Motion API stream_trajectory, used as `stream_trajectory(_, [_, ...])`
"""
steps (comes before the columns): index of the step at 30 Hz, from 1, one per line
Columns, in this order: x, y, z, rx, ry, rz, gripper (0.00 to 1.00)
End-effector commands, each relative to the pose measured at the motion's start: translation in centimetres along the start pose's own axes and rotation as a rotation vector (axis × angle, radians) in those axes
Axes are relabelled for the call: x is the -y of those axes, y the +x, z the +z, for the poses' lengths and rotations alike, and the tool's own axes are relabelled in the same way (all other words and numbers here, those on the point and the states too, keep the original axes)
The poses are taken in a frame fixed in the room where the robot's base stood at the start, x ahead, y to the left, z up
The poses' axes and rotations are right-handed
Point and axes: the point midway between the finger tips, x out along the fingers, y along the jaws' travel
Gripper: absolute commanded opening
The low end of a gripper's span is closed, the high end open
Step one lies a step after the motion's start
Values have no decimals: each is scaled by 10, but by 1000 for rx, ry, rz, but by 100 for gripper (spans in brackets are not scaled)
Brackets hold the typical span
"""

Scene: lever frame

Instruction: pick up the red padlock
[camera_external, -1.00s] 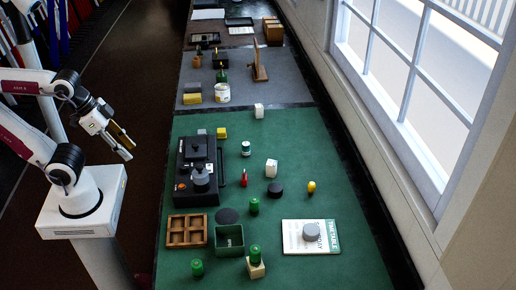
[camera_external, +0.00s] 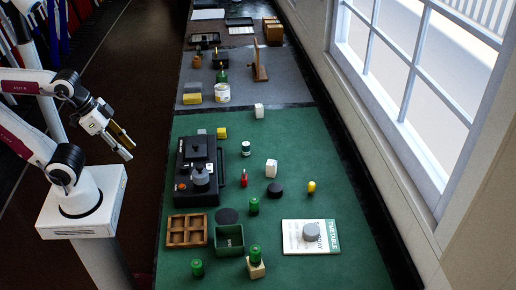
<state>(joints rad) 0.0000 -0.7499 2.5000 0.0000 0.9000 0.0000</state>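The red padlock (camera_external: 244,179) is a small red thing with a thin top, upright on the green mat (camera_external: 330,215), just right of the black box-shaped device. It is too small to make out its details. My gripper (camera_external: 127,148) hangs off the left side of the table, over the dark floor, well apart from the padlock. Its fingers look dark and yellow, and I cannot tell whether they are open or shut.
The black device (camera_external: 197,165) stands between my gripper and the padlock. A wooden tray (camera_external: 187,231), green box (camera_external: 229,241) and booklet (camera_external: 325,240) lie nearer the front.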

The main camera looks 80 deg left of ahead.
Motion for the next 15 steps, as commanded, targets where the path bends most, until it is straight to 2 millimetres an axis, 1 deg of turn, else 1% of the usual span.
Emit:
stream_trajectory(5, [0,0,-1,-2,-1,2,34])
stream_trajectory(8, [-4,0,-7,-13,-5,12,34])
stream_trajectory(11, [-10,2,-21,-36,-16,35,34])
stream_trajectory(14, [-21,3,-43,-76,-36,70,34])
stream_trajectory(15, [-26,4,-54,-96,-47,88,34])
